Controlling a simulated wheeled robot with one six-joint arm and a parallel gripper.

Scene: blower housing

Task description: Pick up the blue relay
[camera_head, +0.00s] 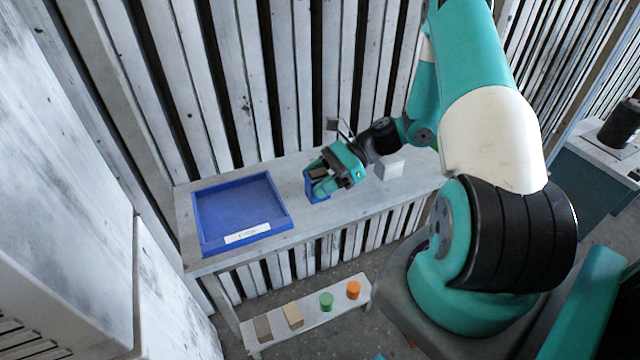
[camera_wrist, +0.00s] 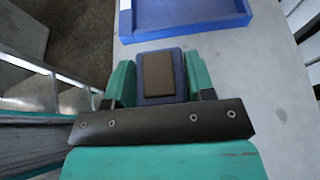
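The blue relay (camera_head: 313,194) is a blue block with a brown patch on top. In the head view it is at the bench, right of the blue tray, partly hidden by my gripper (camera_head: 319,181). In the wrist view the relay (camera_wrist: 158,97) fills the space between the two teal fingers of my gripper (camera_wrist: 161,85). One finger is close along each side of it. I cannot tell whether the fingers press on it or whether it rests on the bench.
The blue tray (camera_head: 202,232) with a white label lies on the bench (camera_head: 357,206), left of my gripper. A pale block (camera_head: 389,168) is right of it. A low shelf below holds a brown block (camera_head: 262,328), a tan block (camera_head: 292,315), a green cylinder (camera_head: 326,301) and an orange cylinder (camera_head: 353,289). A slatted wall stands behind.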

